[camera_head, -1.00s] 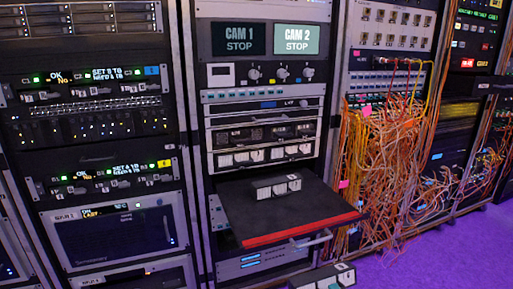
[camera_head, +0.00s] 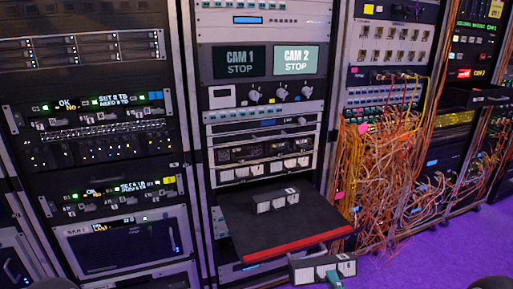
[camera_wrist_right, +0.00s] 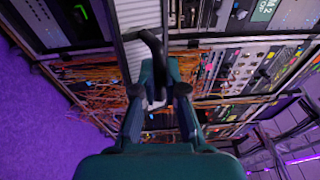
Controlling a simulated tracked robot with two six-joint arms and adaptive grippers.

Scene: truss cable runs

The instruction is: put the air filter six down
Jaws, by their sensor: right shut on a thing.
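A dark block with white label faces, which I take to be the air filter (camera_head: 322,270), is at the bottom of the head view, in front of the pull-out shelf (camera_head: 240,222). Its number is too small to read. My right gripper (camera_head: 334,281), teal, shows at its near side, partly cut off. In the wrist view the right gripper (camera_wrist_right: 158,88) is shut on the black handle of the filter, whose pale ribbed body (camera_wrist_right: 140,50) stretches away above the fingers. A similar block (camera_head: 276,200) sits on the shelf. My left gripper is not in view.
The shelf has a red front edge (camera_head: 297,245) and bare dark room around the block. Orange cables (camera_head: 380,180) hang in a tangle right of the shelf. Racks stand on both sides. Purple floor (camera_head: 430,255) is clear at lower right.

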